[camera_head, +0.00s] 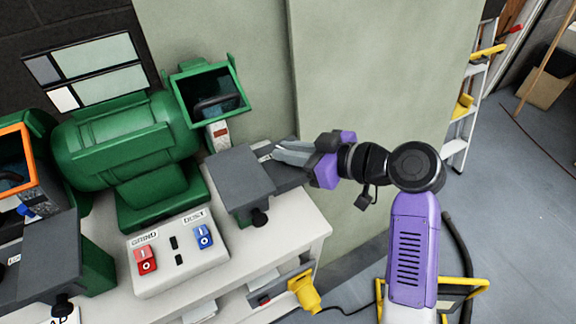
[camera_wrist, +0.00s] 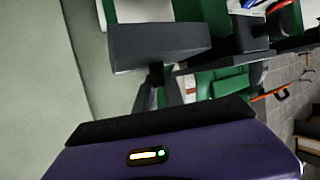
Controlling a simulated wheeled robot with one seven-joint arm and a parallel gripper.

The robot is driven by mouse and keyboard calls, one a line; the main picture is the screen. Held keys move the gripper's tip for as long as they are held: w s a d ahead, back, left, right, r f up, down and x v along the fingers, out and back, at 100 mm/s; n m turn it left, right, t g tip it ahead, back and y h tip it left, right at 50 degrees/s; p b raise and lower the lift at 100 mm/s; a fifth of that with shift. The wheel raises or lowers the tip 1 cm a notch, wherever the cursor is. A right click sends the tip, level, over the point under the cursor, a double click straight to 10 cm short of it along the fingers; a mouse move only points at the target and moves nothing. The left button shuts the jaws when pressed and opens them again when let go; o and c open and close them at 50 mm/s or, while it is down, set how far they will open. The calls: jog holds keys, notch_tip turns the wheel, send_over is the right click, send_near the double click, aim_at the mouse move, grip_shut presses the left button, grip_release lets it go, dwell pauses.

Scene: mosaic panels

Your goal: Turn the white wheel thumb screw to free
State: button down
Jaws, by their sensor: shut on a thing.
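A green bench grinder (camera_head: 125,145) stands on the bench with a grey tool rest (camera_head: 241,180) before its right wheel guard (camera_head: 209,91). A black thumb screw (camera_head: 259,218) sticks out at the front of that rest, apart from my fingers. My gripper (camera_head: 272,151) comes in from the right, its fingers at the rest's rear right side. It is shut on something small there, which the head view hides. In the wrist view the rest (camera_wrist: 160,43) is close ahead, with dark shapes below it; I cannot tell which part is held.
A control box (camera_head: 180,257) with red and blue switches sits in front of the grinder. The left rest (camera_head: 45,262) has its own black knob (camera_head: 62,306). A pale green wall panel (camera_head: 380,80) stands behind my arm. A yellow plug-like object (camera_head: 304,291) hangs by the bench's right end.

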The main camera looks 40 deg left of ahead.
jog(key=shift+w+f+n+g+h+b, duration=0.1)
jog(key=shift+n+g+h+b, duration=0.15)
jog(key=shift+n+g+b, duration=0.7)
jog(key=shift+w+f+n+g+h+b, duration=0.1)
jog(key=shift+n+g+h+b, duration=0.15)
jog(key=shift+n+g+b, duration=0.7)
jog(key=shift+s+r+b, duration=0.1)
jog(key=shift+b, duration=0.25)
jog(key=c, duration=1.4)
grip_release()
jog(key=shift+c, duration=0.2)
jog(key=v, duration=0.7)
jog(key=shift+w+d+r, duration=0.2)
jog(key=shift+d, duration=0.05)
